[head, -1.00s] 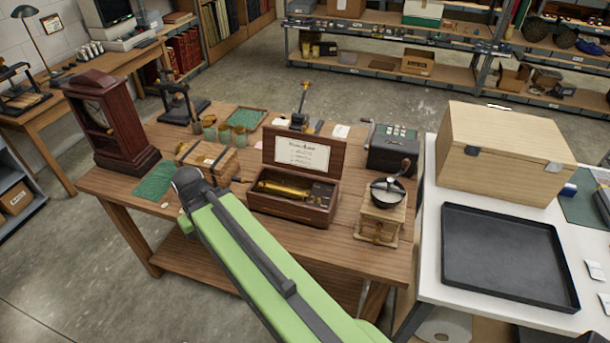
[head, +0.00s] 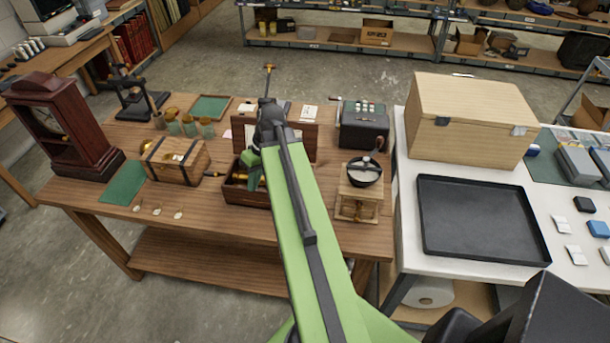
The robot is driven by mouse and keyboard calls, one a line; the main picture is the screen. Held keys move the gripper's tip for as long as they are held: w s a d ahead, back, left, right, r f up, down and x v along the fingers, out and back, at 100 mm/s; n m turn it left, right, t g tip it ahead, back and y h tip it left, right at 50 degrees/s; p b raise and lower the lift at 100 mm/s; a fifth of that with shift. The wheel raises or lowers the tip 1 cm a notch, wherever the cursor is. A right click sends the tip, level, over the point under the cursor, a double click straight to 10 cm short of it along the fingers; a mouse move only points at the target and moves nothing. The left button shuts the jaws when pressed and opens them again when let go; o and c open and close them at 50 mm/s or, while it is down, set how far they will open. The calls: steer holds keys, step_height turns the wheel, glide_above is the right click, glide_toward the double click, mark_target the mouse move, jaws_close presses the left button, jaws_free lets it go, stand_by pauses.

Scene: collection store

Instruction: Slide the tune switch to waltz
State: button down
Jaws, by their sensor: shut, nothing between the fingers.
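The music box (head: 250,197) is a dark wooden box on the wooden table, with its lid (head: 303,141) standing open at the back. A bit of brass cylinder shows at its left inside. My green arm crosses in front of it and hides most of its inside and the lid's card. The tune switch cannot be made out. My gripper (head: 254,180) is partly hidden by my arm. It points down over the left-middle part of the open box, shut and empty. Whether it touches anything in the box cannot be told.
A slatted wooden chest (head: 174,161) stands left of the box, with a dark clock (head: 62,130) further left. A coffee grinder (head: 360,190) stands close on the right, a black machine (head: 362,126) behind it. A black tray (head: 480,220) lies on the white table.

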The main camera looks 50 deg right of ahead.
steer(key=s+d+r+t, duration=0.2)
steer(key=s+d, duration=0.4)
steer(key=d, duration=0.3)
steer(key=s+d+r+t, duration=0.2)
steer(key=s+d, duration=0.5)
steer(key=d, duration=0.3)
steer(key=shift+m+y, duration=0.3)
steer(key=shift+y, duration=0.1)
steer(key=b+x, duration=0.7)
steer(key=x, duration=0.3)
steer(key=shift+w+a+f+b, duration=0.15)
steer(key=shift+a+b, duration=0.15)
steer(key=shift+b, duration=0.05)
